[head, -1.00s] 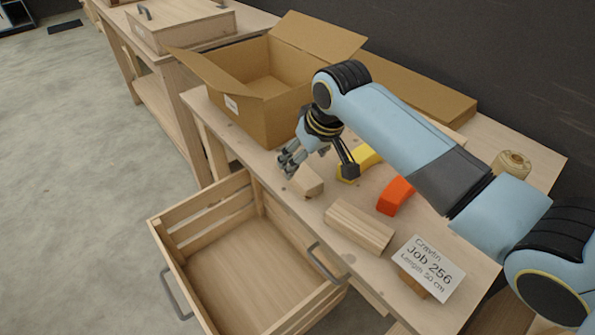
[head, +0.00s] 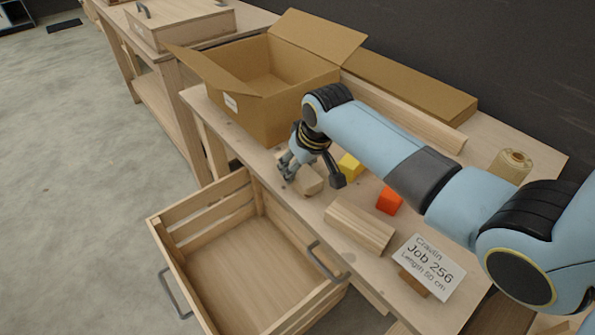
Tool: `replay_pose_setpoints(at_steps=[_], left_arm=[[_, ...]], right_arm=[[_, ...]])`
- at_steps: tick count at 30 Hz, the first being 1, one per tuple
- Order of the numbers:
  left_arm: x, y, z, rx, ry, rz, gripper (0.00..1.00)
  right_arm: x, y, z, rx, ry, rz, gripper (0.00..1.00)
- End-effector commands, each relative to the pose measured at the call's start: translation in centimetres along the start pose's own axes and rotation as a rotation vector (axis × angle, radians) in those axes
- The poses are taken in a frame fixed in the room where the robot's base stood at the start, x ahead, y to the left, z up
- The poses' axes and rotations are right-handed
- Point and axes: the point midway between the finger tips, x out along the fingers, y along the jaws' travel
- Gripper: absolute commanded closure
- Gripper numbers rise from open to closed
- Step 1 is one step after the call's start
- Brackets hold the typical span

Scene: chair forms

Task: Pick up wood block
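Two plain wood blocks lie on the workbench (head: 225,119). The small wood block (head: 309,183) is near the front edge, and a longer wood block (head: 359,227) lies to its right. My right gripper (head: 313,177) is low over the small block with its fingers spread. Some fingers are at the block's left and one is apart from it on the right. Whether any finger touches the block I cannot tell. The gripper partly hides the block's far side. My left gripper is not in view.
An open cardboard box (head: 280,112) stands behind the gripper. Yellow (head: 350,166) and orange (head: 389,201) pieces lie to the right, partly behind my arm. A job card (head: 428,267) stands near the front. An open wooden drawer (head: 182,252) juts out below the bench.

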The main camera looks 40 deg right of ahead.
Motion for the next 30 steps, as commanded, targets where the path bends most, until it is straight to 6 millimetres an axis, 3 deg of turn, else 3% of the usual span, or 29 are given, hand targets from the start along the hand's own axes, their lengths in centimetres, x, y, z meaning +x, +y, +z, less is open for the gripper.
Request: replay_pose_setpoints(at_steps=[1, 6, 17, 24, 30], left_arm=[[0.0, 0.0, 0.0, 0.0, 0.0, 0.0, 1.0], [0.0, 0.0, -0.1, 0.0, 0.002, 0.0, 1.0], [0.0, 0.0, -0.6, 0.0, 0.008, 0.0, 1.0], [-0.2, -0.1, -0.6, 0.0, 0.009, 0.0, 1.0], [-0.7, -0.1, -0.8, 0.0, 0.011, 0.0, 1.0]], right_arm=[[0.0, 0.0, 0.0, 0.0, 0.0, 0.0, 0.66], [0.0, 0.0, 0.0, 0.0, -0.001, 0.0, 0.88], [-0.5, 0.0, -0.2, 0.0, 0.001, 0.001, 0.88], [-3.9, 0.1, -1.7, 0.0, 0.004, 0.002, 0.88], [-8.0, -1.2, 1.5, 0.0, 0.001, -0.001, 0.88]])
